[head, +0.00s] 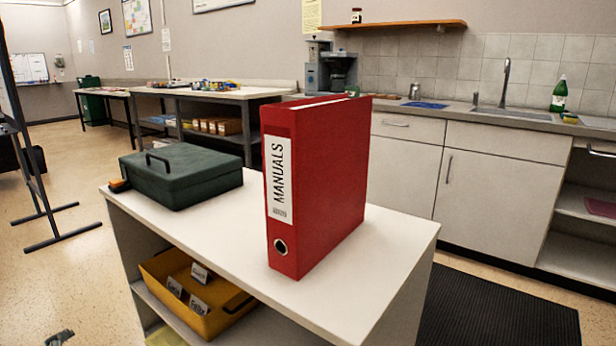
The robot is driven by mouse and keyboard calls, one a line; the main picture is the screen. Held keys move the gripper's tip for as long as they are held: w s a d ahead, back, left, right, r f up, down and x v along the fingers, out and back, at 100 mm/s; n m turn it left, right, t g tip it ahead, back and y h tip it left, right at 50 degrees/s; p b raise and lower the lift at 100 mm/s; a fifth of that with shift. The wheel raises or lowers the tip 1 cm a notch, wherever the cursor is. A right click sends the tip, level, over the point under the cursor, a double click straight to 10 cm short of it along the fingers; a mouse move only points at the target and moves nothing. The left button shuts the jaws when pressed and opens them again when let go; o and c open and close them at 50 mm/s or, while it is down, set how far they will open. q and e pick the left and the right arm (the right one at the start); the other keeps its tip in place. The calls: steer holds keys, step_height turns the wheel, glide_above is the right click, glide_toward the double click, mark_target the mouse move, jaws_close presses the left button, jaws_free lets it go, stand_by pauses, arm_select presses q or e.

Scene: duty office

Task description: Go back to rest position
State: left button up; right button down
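A red binder labelled MANUALS (325,190) stands upright on the white top of a small cabinet (215,235), its labelled spine turned towards me. Nothing is holding it. A dark green cash box (180,175) with a handle lies shut on the same top, left of the binder and apart from it. A small dark piece at the bottom left edge looks like the tip of my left gripper (60,338); most of it is out of the picture, and it is clear of the cabinet. My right gripper is not in view.
A yellow tray (165,283) with several labelled cards sits on the shelf below. A kitchen counter (470,116) with sink, coffee machine (331,70) and green bottle (559,94) runs behind. A dark mat (500,310) lies right; a black stand (35,190) is left. Floor between is free.

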arm_select(q)
steer(key=s+a+f+g, duration=0.2)
steer(key=s+f+g, duration=0.25)
steer(key=s, duration=0.65)
steer(key=s+d+f+n+h+p, duration=0.1)
steer(key=s+d+f+n+h, duration=0.1)
steer(key=d+f, duration=0.5)
steer(key=s+d+f+n+g+h+p, duration=0.1)
steer(key=s+d+f+n+h, duration=0.1)
steer(key=d+f+n, duration=0.2)
steer(key=shift+s+d+f+n+h, duration=0.3)
steer(key=shift+d+f, duration=1.2)
steer(key=shift+d, duration=2.85)
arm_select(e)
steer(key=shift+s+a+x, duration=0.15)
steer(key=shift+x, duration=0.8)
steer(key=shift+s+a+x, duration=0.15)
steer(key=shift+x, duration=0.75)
arm_select(q)
steer(key=shift+g, duration=0.25)
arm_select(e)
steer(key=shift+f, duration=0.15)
